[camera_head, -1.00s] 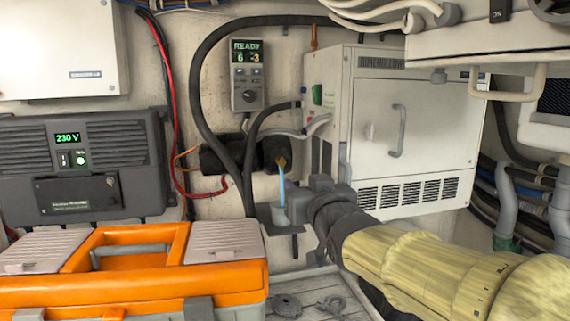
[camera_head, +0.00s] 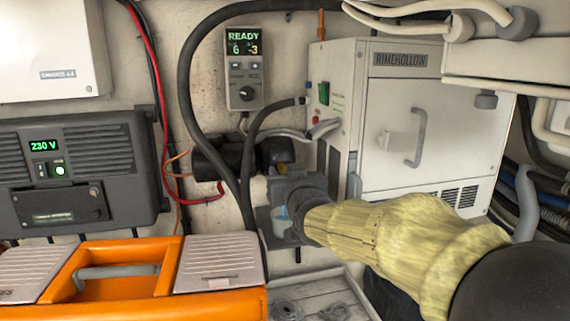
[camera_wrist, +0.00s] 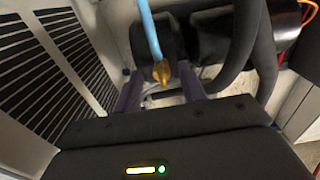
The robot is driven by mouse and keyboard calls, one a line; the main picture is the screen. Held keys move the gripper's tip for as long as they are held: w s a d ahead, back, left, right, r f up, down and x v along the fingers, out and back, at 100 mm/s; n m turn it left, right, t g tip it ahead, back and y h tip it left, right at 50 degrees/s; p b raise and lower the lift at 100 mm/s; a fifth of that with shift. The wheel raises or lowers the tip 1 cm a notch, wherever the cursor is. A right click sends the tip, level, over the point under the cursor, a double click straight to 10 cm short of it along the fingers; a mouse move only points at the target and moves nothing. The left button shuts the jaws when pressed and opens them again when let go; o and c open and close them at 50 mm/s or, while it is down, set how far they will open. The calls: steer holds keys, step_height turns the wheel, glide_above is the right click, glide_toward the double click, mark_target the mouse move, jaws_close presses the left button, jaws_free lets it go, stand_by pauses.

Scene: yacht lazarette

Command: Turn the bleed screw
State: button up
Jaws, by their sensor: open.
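The brass bleed screw (camera_wrist: 161,73) shows in the wrist view, on the end of a black cylindrical body (camera_wrist: 150,50). A light blue tube (camera_wrist: 149,28) runs from it. My gripper (camera_wrist: 161,90) is open, with one finger on each side of the screw in that view. I cannot tell whether either finger touches it.
A white cabinet (camera_head: 385,150) stands close on the right of my arm. Thick black hoses (camera_head: 187,95) pass left of the gripper. A control box (camera_head: 244,68) reading READY hangs above. An orange toolbox (camera_head: 120,262) and a grey inverter (camera_head: 75,172) are at left.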

steer(key=shift+w, duration=0.15)
steer(key=shift+s+a, duration=0.15)
steer(key=shift+s, duration=0.05)
steer(key=shift+c, duration=0.4)
jaws_close()
steer(key=shift+w+b, duration=0.1)
steer(key=shift+b, duration=0.25)
